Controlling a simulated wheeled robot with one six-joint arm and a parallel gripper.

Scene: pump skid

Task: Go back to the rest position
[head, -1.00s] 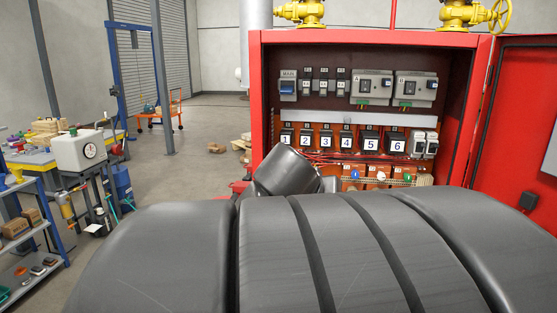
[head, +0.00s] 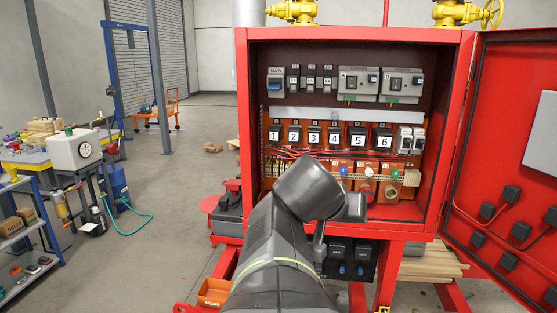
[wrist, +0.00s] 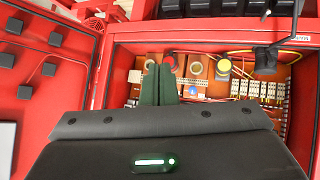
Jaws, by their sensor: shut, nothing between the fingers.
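My gripper (wrist: 158,72) shows in the wrist view as two dark green fingers side by side, shut and empty. The fingers point toward the lower part of the open red cabinet, with orange device blocks and a red knob (wrist: 169,64) beyond them. I cannot tell their distance from these parts. In the head view my arm rises from the bottom centre to the cabinet's lower front. My gripper cannot be made out there, hidden behind the arm.
The red cabinet (head: 242,110) stands open, its door (head: 505,150) swung out to the right. Inside are numbered breakers (head: 333,136) and a terminal strip (head: 410,177). Left are a shelf unit (head: 35,215) and a white tank (head: 68,150). The floor between (head: 180,190) is mostly clear.

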